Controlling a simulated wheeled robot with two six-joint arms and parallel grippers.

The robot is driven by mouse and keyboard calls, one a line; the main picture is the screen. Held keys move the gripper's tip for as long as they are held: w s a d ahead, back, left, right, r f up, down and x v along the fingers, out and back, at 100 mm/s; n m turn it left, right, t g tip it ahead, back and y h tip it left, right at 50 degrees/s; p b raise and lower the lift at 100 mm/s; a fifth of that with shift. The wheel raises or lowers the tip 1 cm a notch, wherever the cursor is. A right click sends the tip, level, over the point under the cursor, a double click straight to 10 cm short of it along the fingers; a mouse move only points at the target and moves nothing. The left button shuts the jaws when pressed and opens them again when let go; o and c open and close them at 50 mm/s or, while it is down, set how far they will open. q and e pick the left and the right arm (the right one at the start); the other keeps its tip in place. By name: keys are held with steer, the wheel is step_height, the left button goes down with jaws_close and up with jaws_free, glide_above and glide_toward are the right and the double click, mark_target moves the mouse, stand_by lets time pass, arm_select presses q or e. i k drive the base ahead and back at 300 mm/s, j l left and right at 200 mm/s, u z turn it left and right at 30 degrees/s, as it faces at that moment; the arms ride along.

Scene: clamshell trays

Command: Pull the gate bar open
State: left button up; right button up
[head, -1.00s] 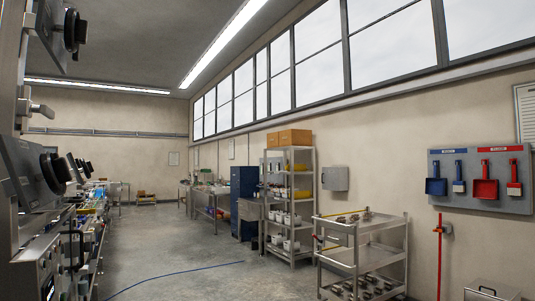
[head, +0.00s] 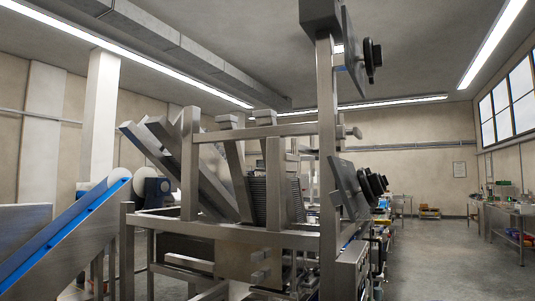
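A steel machine frame (head: 327,190) stands close in the head view. A level steel bar (head: 265,132) crosses its upper part, with a short knob (head: 353,133) near the right end. This may be the gate bar, but I cannot tell for certain. Behind the bar, a stack of thin dark trays (head: 258,196) stands between slanted steel guides (head: 187,165). Neither of my grippers shows in this view.
An inclined conveyor with a blue belt (head: 70,232) runs up from the lower left. Dark-knobbed panels (head: 346,187) stick out on the machine's right side. Open grey floor (head: 440,265) lies to the right, with a steel table (head: 510,222) beyond.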

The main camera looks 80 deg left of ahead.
mark_target(296, 147)
steer(key=u, duration=2.4)
